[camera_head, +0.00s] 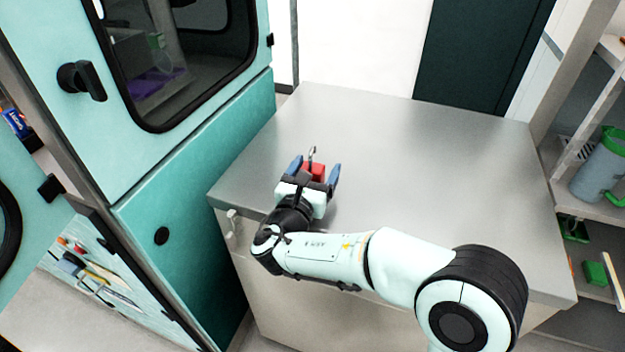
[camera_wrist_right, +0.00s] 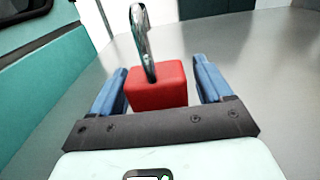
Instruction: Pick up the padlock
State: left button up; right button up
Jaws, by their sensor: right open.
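A red padlock (camera_head: 315,171) with a silver shackle stands on the metal table (camera_head: 430,150), near its left side. In the right wrist view the padlock's red body (camera_wrist_right: 158,88) sits between the two blue fingers, with its shackle rising above it. My right gripper (camera_head: 314,166) is open around the padlock, one finger on each side. In the right wrist view my right gripper (camera_wrist_right: 160,90) shows a gap between the body and each finger. My left gripper is not in view.
A teal cabinet (camera_head: 195,165) with a dark window stands left of the table. A shelf at the right holds a grey-green jug (camera_head: 600,165) and a green block (camera_head: 595,273). The table's middle and right are clear. A small grey object (camera_head: 232,222) shows at the table's left front edge.

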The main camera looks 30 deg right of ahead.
jog(key=c, duration=1.1)
jog(key=shift+r, duration=0.1)
